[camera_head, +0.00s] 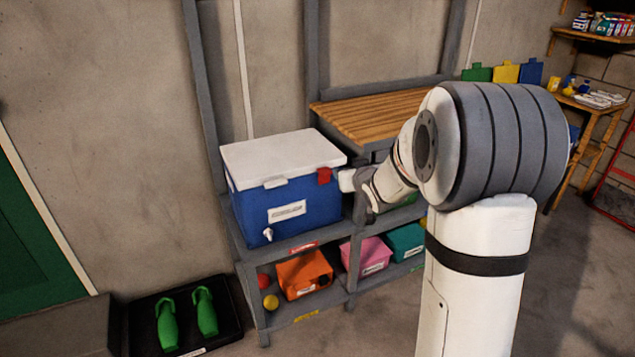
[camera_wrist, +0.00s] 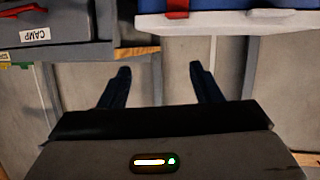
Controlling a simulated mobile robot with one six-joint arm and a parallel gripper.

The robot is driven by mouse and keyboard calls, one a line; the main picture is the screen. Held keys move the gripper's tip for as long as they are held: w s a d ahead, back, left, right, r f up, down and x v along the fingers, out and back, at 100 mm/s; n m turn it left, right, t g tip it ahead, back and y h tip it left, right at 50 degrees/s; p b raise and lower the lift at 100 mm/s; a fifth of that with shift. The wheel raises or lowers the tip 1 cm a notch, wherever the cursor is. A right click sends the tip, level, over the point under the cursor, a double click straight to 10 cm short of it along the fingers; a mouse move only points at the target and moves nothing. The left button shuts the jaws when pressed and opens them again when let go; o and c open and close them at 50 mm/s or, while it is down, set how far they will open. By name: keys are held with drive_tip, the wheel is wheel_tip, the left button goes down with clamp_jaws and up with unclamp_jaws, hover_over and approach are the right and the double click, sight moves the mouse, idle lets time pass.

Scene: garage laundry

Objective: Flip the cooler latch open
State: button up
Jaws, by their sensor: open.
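The cooler is a blue box (camera_head: 285,212) with a white lid (camera_head: 280,155), standing on a grey shelf unit; the lid looks closed. A red latch (camera_head: 324,176) sits at the right end of its front, just under the lid edge. In the wrist view the red latch (camera_wrist: 177,9) hangs at the top, over the white lid edge (camera_wrist: 225,22). My gripper (camera_wrist: 161,78) is open and empty, its two dark fingers apart and pointing toward the lid side, short of the latch. In the head view my wrist is just right of the latch; the fingertips are not clear there.
A wooden top (camera_head: 370,115) lies behind and right of the cooler. Orange (camera_head: 304,274), pink (camera_head: 366,257) and teal (camera_head: 405,242) bins fill the lower shelf. A box labelled CAMP (camera_wrist: 35,34) shows in the wrist view.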

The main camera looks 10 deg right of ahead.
sight(328, 174)
drive_tip(key=w+a+f+n+t+y+b, duration=0.2)
drive_tip(key=w+f+t+y+b, duration=0.15)
drive_tip(key=w+f, duration=0.4)
drive_tip(key=shift+g+y, duration=0.25)
drive_tip(key=shift+y, duration=0.2)
drive_tip(key=x, duration=0.2)
drive_tip(key=b+x, duration=0.1)
drive_tip(key=x, duration=0.1)
drive_tip(key=f+x, duration=0.1)
drive_tip(key=x, duration=0.1)
drive_tip(key=shift+w+a+b, duration=0.1)
drive_tip(key=shift+b, duration=0.2)
drive_tip(key=c, duration=1)
drive_tip(key=shift+f, duration=0.1)
drive_tip(key=shift+b, duration=0.3)
